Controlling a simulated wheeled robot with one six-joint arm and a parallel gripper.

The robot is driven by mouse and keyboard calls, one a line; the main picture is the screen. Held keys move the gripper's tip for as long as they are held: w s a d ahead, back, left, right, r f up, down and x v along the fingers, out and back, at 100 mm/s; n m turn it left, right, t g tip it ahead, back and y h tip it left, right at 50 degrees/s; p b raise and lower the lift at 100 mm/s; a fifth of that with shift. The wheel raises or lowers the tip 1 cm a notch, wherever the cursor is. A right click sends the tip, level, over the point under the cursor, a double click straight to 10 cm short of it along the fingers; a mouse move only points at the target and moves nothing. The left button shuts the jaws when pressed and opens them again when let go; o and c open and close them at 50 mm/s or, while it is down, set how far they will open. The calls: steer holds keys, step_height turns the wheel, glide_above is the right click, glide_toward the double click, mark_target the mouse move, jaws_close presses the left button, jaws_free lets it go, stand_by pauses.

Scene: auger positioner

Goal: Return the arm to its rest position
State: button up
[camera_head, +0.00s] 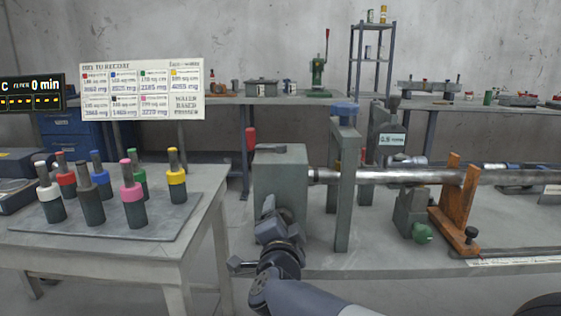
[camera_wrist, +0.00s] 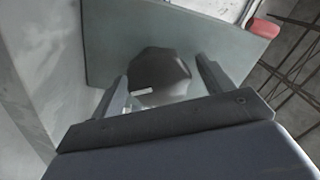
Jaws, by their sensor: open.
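My gripper (camera_head: 254,238) is at the end of my arm, low in front of the grey-green machine housing (camera_head: 281,185). In the wrist view, my gripper (camera_wrist: 163,85) has its two fingers spread apart, with nothing clasped between them. Beyond the fingertips is the housing's flat face (camera_wrist: 110,42). A dark rounded shape (camera_wrist: 160,70) shows between the fingers; I cannot tell whether it is a recess or a knob. I cannot tell the exact gap from the fingers to the housing.
A table (camera_head: 165,249) at left carries a plate with several colour-banded cylinders. The workbench (camera_head: 330,255) at right holds a green-grey upright (camera_head: 345,190), a long metal shaft (camera_head: 400,176) and an orange stand (camera_head: 455,205). A red-tipped lever (camera_head: 250,139) rises by the housing. Floor shows between the tables.

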steer(key=s+p, duration=0.3)
steer(key=s, duration=0.8)
steer(key=w+b, duration=0.2)
steer(key=w, duration=0.9)
steer(key=shift+w+r, duration=0.1)
steer(key=shift+r, duration=0.05)
steer(key=n+p, duration=0.1)
steer(key=n, duration=0.1)
steer(key=shift+r+n, duration=0.15)
steer(key=shift+n, duration=0.15)
steer(key=n+p, duration=0.3)
steer(key=shift+a, duration=0.1)
steer(key=n+p, duration=0.5)
steer(key=n, duration=0.1)
steer(key=shift+a, duration=0.15)
steer(key=s, duration=0.9)
steer(key=shift+a, duration=0.15)
